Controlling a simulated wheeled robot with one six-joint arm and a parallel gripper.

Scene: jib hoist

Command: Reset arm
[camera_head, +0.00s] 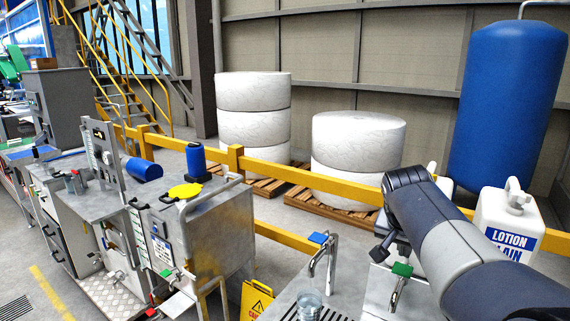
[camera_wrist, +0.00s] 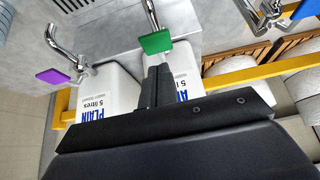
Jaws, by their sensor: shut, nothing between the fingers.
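My arm reaches in from the lower right in the head view, with my gripper (camera_head: 381,250) pointing down beside the tap with the green lever (camera_head: 402,269). In the wrist view my gripper (camera_wrist: 158,68) has its narrow fingers together with nothing between them. The green lever (camera_wrist: 155,42) shows just beyond the fingertips there; I cannot tell whether they touch.
A tap with a blue lever (camera_head: 318,238) and a glass beaker (camera_head: 310,304) are on the sink counter. A white lotion bottle (camera_head: 508,222) stands at the right. A yellow rail (camera_head: 290,174) runs behind. A purple-lever tap (camera_wrist: 54,76) shows in the wrist view.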

